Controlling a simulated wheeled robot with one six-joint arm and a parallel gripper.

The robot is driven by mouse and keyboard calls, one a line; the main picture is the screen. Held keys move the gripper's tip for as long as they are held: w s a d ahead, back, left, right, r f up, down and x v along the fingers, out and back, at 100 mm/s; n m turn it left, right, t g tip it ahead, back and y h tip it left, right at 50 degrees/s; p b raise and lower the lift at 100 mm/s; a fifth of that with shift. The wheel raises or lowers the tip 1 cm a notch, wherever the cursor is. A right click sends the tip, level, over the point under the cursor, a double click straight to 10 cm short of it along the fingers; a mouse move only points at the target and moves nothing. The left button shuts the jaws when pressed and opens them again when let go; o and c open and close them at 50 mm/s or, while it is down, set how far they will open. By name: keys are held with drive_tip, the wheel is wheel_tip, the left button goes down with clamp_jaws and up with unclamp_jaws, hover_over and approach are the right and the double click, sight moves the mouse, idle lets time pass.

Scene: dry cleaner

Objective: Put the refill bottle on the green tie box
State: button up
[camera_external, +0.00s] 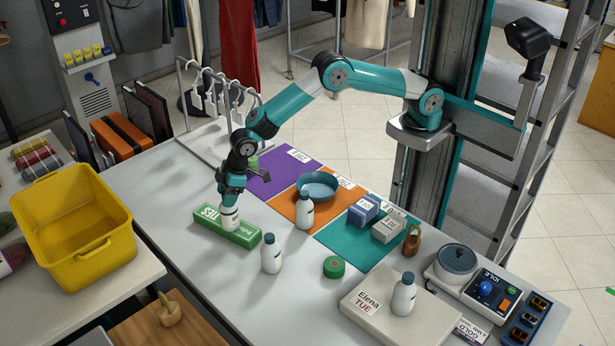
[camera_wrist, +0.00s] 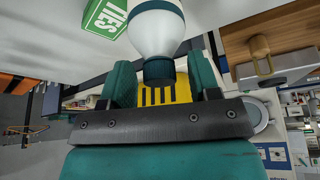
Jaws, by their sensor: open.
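A white refill bottle (camera_external: 230,217) with a dark teal cap appears upright on top of the green tie box (camera_external: 207,222), near the middle of its length. My gripper (camera_external: 233,194) is directly above the bottle, with its fingers around the cap. In the wrist view, the bottle (camera_wrist: 157,28) has its cap between the open fingers (camera_wrist: 163,82), with a gap on both sides. Part of the green box (camera_wrist: 104,17) shows behind the bottle. The bottle's cap is hidden by my gripper in the external view.
Similar white bottles stand on the table (camera_external: 271,255), on the orange mat (camera_external: 306,212) and on the Elena box (camera_external: 404,297). A green tape roll (camera_external: 334,267) lies nearby. A yellow bin (camera_external: 75,235) is at left; the hanger rack (camera_external: 215,105) is behind my gripper.

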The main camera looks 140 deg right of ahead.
drive_tip(key=b+v, duration=0.3)
drive_tip(key=v, duration=0.9)
drive_tip(key=s+a+r+n+y, duration=0.1)
drive_tip(key=s+a+r+n, duration=0.2)
drive_tip(key=a, duration=0.5)
drive_tip(key=s+a+r+n+y, duration=0.1)
drive_tip(key=s+a+r, duration=0.3)
drive_tip(key=a, duration=0.5)
drive_tip(key=s+a+r+n+y, duration=0.1)
drive_tip(key=s+a+y, duration=0.1)
drive_tip(key=s+a, duration=0.45)
drive_tip(key=s+a+n+g, duration=0.1)
drive_tip(key=s+a+n, duration=0.1)
drive_tip(key=s+a, duration=0.3)
drive_tip(key=s+a+n+g+y, duration=0.1)
drive_tip(key=s+a, duration=0.4)
drive_tip(key=s, duration=0.7)
drive_tip(key=s+a+n+g+y, duration=0.1)
drive_tip(key=s+a+n+g, duration=0.1)
drive_tip(key=s+a, duration=0.3)
drive_tip(key=s+n, duration=0.1)
drive_tip(key=s, duration=0.2)
drive_tip(key=shift+s+r, duration=0.15)
drive_tip(key=shift+r, duration=0.05)
